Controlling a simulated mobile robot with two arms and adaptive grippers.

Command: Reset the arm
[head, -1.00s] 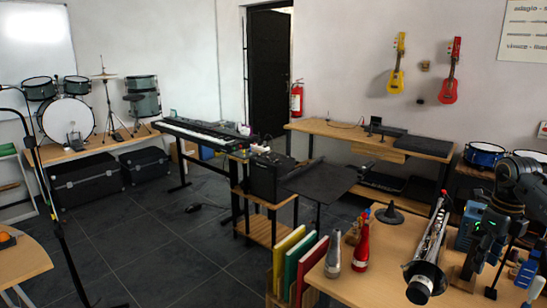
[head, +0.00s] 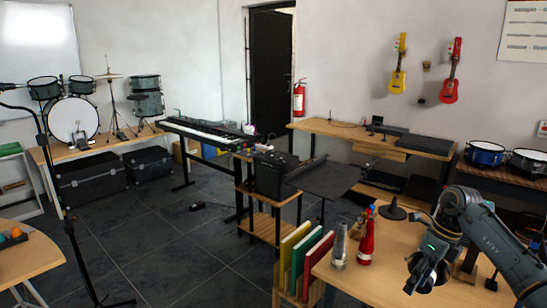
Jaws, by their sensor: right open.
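My right arm (head: 500,240) comes in from the right edge over the wooden table at the lower right. My right gripper (head: 425,278) points down above the table's front part. It is open, and I see nothing held between its fingers. The tabletop (head: 370,285) to its left is bare. A silver bottle-shaped object (head: 339,247) and a red one (head: 366,243) stand left of the gripper, apart from it. My left gripper is not in view.
A black round-based stand (head: 393,210) is at the table's back edge. Coloured folders (head: 310,262) stand in a wooden rack left of the table. Dark floor (head: 160,240) is open further left. A keyboard (head: 205,130) stands behind.

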